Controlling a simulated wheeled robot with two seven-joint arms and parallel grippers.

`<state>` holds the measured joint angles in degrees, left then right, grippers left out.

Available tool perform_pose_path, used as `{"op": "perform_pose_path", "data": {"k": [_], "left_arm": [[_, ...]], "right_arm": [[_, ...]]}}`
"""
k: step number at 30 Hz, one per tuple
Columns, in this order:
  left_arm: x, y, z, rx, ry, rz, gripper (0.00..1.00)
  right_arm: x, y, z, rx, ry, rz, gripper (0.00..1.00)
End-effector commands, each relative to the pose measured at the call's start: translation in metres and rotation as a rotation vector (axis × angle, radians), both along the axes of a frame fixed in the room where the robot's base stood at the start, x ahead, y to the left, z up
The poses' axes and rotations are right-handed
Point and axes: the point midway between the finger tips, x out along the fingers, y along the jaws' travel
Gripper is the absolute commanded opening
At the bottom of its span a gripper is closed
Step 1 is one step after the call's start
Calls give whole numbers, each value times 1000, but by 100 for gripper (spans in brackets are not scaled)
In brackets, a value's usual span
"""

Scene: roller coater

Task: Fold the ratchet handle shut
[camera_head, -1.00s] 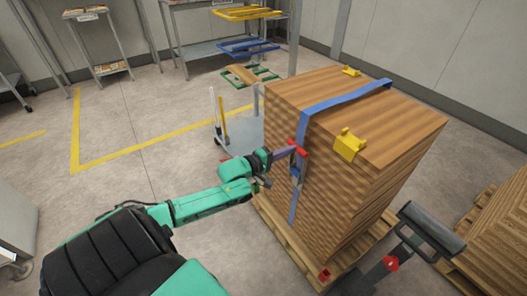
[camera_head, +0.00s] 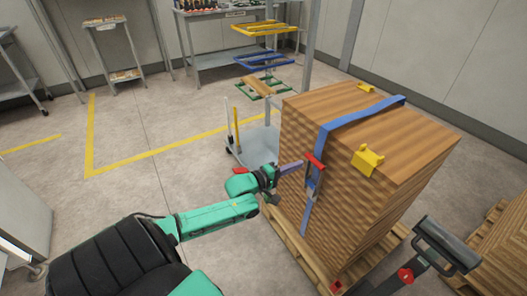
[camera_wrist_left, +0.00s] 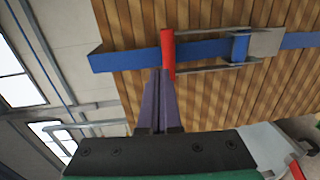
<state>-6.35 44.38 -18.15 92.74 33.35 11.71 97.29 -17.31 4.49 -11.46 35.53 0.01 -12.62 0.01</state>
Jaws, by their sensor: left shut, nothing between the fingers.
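The ratchet (camera_head: 312,181) sits on the blue strap (camera_head: 308,212) on the near left side of the wood stack. Its red handle grip (camera_head: 315,162) stands out at the upper end. In the left wrist view the red grip (camera_wrist_left: 168,53) is at one end of the metal frame, and the blue spool (camera_wrist_left: 240,47) is toward the other. My left gripper (camera_head: 301,165) is shut and empty, its purple fingertips (camera_wrist_left: 160,72) right beside the red grip. I cannot tell if they touch it. My right gripper is not in view.
The strapped wood stack (camera_head: 385,125) stands on a pallet (camera_head: 290,237), with yellow corner pieces (camera_head: 367,160) on top. A dark handle bar with a red knob (camera_head: 405,275) is at lower right. A grey cart (camera_head: 255,145) stands behind my gripper. Floor on the left is clear.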

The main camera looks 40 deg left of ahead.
Motion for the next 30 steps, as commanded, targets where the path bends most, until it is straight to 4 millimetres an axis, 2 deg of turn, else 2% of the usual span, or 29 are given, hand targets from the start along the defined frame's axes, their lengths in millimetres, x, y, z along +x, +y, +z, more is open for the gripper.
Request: {"op": "perform_pose_path", "data": {"k": [4, 13, 17, 24, 26, 27, 29, 30], "left_arm": [[-24, 8, 4, 4, 6, 0, 0], [-79, 25, 15, 5, 8, 0, 0], [-89, 28, 17, 4, 5, 0, 0], [-91, 29, 16, 5, 3, 1, 0], [-92, 33, 11, 29, 11, 11, 0], [-94, 39, 1, 68, 23, 27, 0], [-101, 55, -25, 176, 63, 59, 0], [-110, 67, -49, 275, 103, 81, 0]], "right_arm": [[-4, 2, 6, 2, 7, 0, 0], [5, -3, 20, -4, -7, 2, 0], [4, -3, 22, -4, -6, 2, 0], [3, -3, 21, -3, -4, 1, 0], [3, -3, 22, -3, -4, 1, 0], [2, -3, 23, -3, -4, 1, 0], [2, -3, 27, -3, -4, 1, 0], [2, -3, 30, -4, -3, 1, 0]]}}
